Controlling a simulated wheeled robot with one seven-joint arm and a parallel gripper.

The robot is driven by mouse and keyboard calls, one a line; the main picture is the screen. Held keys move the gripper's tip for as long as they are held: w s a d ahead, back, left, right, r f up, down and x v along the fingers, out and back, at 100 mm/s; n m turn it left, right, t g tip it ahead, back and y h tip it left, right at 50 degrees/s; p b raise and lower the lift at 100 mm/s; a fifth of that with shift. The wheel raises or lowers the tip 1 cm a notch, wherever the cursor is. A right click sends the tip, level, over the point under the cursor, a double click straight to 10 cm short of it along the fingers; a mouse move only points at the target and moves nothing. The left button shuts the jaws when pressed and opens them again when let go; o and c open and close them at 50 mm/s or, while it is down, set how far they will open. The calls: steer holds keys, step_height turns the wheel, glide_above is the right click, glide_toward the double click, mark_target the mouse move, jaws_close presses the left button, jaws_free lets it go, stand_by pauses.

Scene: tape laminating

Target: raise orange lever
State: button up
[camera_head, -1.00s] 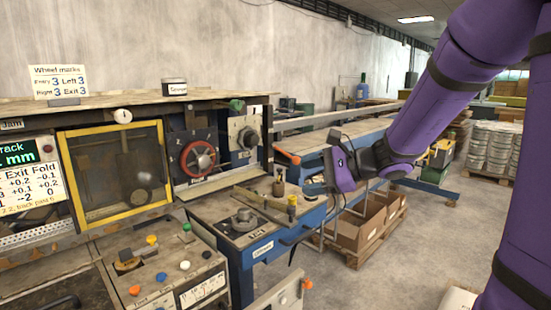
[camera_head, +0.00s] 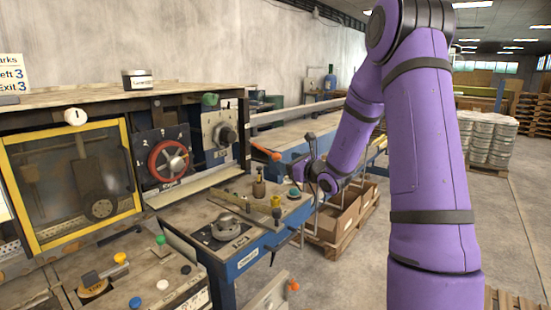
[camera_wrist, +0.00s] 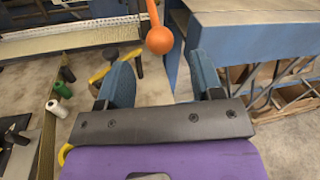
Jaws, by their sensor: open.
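The orange lever (camera_head: 264,151) sticks out from the machine beside the grey dial panel, its ball end low and to the right. In the wrist view the orange lever (camera_wrist: 158,38) hangs from the top edge, ball end down, just beyond and between my fingertips. My gripper (camera_wrist: 160,75) is open, with one blue-padded finger on each side and nothing between them. In the head view my gripper (camera_head: 306,170) is small and dark, right of the lever and above the blue bench; its fingers are hard to make out there.
A blue bench (camera_head: 245,262) with knobs and small fittings stands below the lever. A red handwheel (camera_head: 168,160) and yellow-framed window (camera_head: 74,180) are to the left. Another orange knob (camera_head: 294,286) sits low in front. Cardboard boxes (camera_head: 345,214) stand on a pallet behind.

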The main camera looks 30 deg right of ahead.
mark_target(280, 157)
steer(key=shift+w+a, duration=0.15)
steer(key=shift+w, duration=0.9)
steer(key=shift+w+a, duration=0.2)
steer(key=shift+w, duration=0.8)
steer(key=shift+w+a, duration=0.15)
steer(key=shift+w, duration=0.9)
jaws_close()
steer(key=shift+r, duration=0.1)
